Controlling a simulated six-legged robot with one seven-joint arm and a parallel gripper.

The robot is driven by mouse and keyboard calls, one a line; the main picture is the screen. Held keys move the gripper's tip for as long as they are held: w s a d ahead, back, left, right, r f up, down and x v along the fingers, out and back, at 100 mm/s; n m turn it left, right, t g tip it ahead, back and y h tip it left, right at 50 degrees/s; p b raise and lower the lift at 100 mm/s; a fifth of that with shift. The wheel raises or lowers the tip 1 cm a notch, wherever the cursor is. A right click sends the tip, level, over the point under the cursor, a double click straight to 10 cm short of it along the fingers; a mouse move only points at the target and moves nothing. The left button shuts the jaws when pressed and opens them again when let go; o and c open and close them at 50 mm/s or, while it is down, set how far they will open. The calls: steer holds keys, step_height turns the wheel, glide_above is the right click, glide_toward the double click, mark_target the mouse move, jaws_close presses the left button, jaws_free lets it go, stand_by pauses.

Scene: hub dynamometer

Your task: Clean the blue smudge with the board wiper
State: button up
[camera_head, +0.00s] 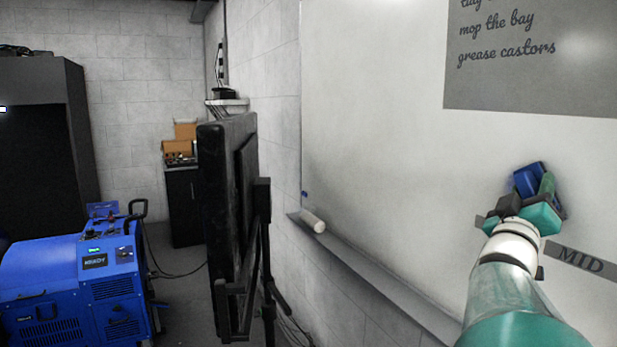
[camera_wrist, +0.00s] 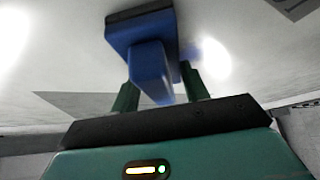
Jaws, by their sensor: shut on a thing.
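The board wiper (camera_head: 527,180) is blue, and my gripper (camera_head: 530,197) holds it up at the right of the whiteboard (camera_head: 400,170). In the wrist view the wiper (camera_wrist: 150,68) has its handle between the two green fingers of my gripper (camera_wrist: 158,88), which are shut on it. Its wide head with a dark pad points at the board. Whether the pad touches the board cannot be told. A faint blue patch, perhaps the blue smudge (camera_wrist: 207,54), shows just right of the wiper beside a glare spot. In the head view no smudge shows clearly near the wiper.
A grey note panel (camera_head: 530,70) is above the wiper, and a "MID" label (camera_head: 582,262) is below right. A ledge (camera_head: 370,275) with a white cylinder (camera_head: 313,221) runs under the board. A dark screen on a stand (camera_head: 228,220) and a blue machine (camera_head: 75,285) stand left.

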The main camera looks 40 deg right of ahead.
mark_target(499, 168)
steer(key=shift+w+d, duration=0.3)
steer(key=shift+w, duration=0.95)
steer(key=shift+w+d, duration=0.25)
steer(key=shift+w, duration=0.95)
steer(key=shift+w+d, duration=0.3)
steer(key=shift+w, duration=0.95)
steer(key=shift+c, duration=0.4)
steer(key=shift+r, duration=0.25)
steer(key=shift+s+a, duration=0.25)
steer(key=shift+s, duration=0.55)
steer(key=shift+s+a, duration=0.25)
steer(key=shift+s, duration=0.75)
steer(key=shift+s+a, duration=0.2)
steer(key=shift+s, duration=1.55)
steer(key=shift+s+a, duration=0.2)
steer(key=shift+s, duration=1.5)
steer(key=shift+w+d, duration=0.3)
steer(key=shift+w, duration=1.45)
steer(key=shift+w+d, duration=0.3)
steer(key=shift+w, duration=1.45)
steer(key=shift+w+d, duration=0.3)
steer(key=shift+w, duration=1.45)
steer(key=shift+w+a, duration=0.25)
steer(key=shift+a, duration=1.25)
steer(key=shift+w+a, duration=0.2)
steer(key=shift+a, duration=1.25)
